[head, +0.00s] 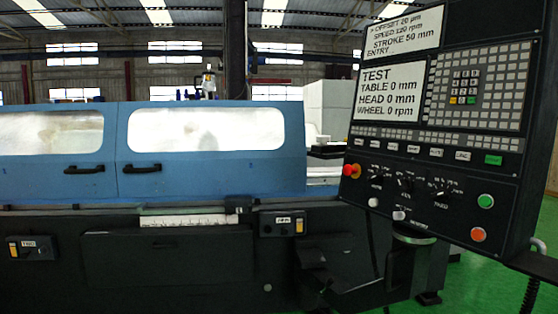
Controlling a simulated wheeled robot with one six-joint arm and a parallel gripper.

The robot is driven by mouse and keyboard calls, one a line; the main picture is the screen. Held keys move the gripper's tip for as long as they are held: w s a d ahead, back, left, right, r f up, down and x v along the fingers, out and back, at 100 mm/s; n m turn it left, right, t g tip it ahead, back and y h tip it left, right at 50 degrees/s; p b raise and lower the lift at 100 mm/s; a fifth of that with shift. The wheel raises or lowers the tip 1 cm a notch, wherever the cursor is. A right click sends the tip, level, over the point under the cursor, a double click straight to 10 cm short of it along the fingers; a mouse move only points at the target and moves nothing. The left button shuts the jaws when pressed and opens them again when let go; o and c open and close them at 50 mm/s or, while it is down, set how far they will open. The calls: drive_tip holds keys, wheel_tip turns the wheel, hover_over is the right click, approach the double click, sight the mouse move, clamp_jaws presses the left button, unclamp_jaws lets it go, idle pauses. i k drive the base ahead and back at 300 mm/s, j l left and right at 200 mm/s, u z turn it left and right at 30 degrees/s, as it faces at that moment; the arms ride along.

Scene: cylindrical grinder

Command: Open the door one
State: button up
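The blue grinder guard has two sliding-type doors side by side, each with a bright window. The left door (52,185) runs off the left edge and has a black bar handle (84,169) near its right side. The right door (215,172) has a black bar handle (142,168) near its left side. The doors meet at a narrow vertical seam between the handles, and both look shut. I cannot tell which is door one. My gripper is not in view, and nothing is seen touching either handle.
A dark control panel (390,180) with screens, keys, a red knob and coloured buttons stands in front at the right. The dark machine base (160,262) runs below the doors, with small switch boxes (282,223). Green floor (475,285) shows at the lower right.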

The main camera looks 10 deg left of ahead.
sight(41, 145)
drive_tip(key=u, duration=1.5)
